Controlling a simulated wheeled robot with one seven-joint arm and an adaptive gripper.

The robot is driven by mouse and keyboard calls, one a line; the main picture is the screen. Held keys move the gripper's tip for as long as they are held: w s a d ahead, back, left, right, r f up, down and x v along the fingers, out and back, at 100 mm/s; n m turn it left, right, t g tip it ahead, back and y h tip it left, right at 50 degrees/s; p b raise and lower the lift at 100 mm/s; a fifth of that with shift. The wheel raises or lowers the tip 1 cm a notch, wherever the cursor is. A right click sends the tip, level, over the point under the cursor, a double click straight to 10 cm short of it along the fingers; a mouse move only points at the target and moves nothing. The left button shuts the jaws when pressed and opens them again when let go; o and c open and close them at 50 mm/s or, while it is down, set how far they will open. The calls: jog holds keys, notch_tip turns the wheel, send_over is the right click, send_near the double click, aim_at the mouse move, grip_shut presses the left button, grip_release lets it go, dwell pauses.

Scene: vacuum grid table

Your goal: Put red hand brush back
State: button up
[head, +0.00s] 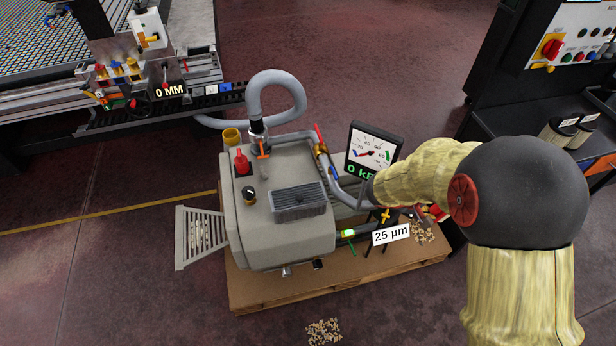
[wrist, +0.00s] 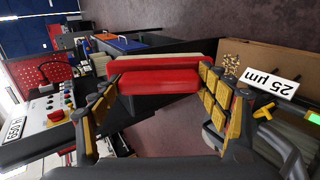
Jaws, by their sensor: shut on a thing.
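The red hand brush (wrist: 160,82) lies crosswise between the fingers of my gripper (wrist: 158,92) in the wrist view, with a pale strip along its far side. My gripper is shut on it, one finger at each end. In the head view only a small red part of the brush (head: 440,211) shows past my arm, above the right end of the pallet. My arm hides most of the gripper and brush there.
A grey vacuum unit (head: 275,225) stands on a wooden pallet (head: 270,290), with a gauge panel and a "25 µm" label (head: 390,234) near my arm. Chips (head: 324,331) lie on the floor in front. A dark bench with a control panel (head: 575,35) stands right.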

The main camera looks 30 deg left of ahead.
jog(key=s+a+f+m+g+y+p, duration=0.2)
jog(key=s+a+f+m+g+p, duration=0.15)
jog(key=s+a+m+g, duration=0.65)
jog(key=s+a+f+m+t+y, duration=0.1)
jog(key=a+m+y, duration=0.2)
jog(key=a, duration=0.8)
jog(key=s+a+m+t+y, duration=0.1)
jog(key=a+m+y, duration=0.2)
jog(key=a, duration=0.9)
jog(key=shift+s+a+f+m+b, duration=0.3)
jog(key=shift+f+m+b, duration=0.1)
jog(key=shift+m, duration=0.8)
jog(key=shift+t, duration=0.3)
